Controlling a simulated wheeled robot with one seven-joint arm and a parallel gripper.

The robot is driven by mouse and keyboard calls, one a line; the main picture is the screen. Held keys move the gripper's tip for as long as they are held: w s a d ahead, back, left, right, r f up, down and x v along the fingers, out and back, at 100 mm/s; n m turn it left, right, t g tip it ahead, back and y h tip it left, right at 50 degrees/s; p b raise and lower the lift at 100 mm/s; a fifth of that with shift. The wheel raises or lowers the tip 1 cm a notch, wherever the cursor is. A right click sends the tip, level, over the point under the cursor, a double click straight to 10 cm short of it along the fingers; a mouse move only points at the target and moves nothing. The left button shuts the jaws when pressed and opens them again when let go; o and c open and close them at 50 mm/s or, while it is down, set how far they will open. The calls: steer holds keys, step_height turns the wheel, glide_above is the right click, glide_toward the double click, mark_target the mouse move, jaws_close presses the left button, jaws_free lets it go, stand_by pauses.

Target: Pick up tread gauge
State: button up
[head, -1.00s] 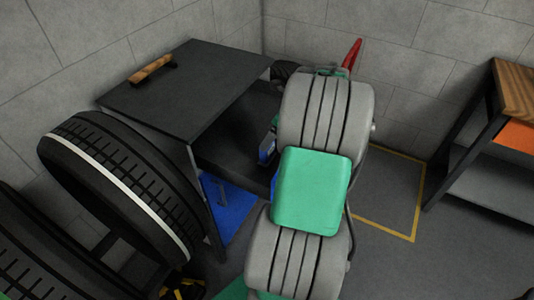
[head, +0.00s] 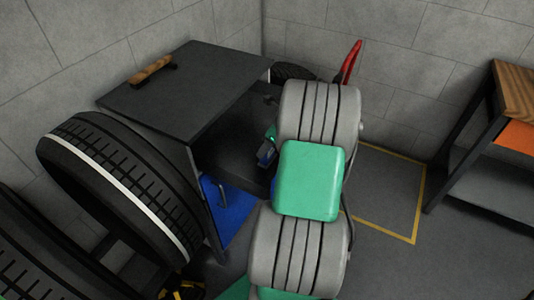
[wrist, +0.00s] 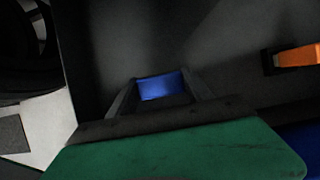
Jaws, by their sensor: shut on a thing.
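The tread gauge shows as a small blue block (wrist: 158,87) between the two fingers of my gripper (wrist: 160,95) in the wrist view. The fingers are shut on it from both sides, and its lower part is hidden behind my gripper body. In the head view, my gripper (head: 266,154) is at the right side of the dark cart, below its top level, partly hidden by my arm. A bit of blue shows there, too small to make out clearly.
The dark cart (head: 185,85) has a wooden-handled tool (head: 152,69) on top. Large tires (head: 120,185) stand at left. A wood-topped bench (head: 515,90) is at right, with open floor (head: 385,190) between. An orange-ended object (wrist: 296,57) lies at right in the wrist view.

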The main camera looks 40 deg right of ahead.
steer(key=c, duration=0.8)
steer(key=shift+r, duration=0.1)
steer(key=shift+c, duration=0.2)
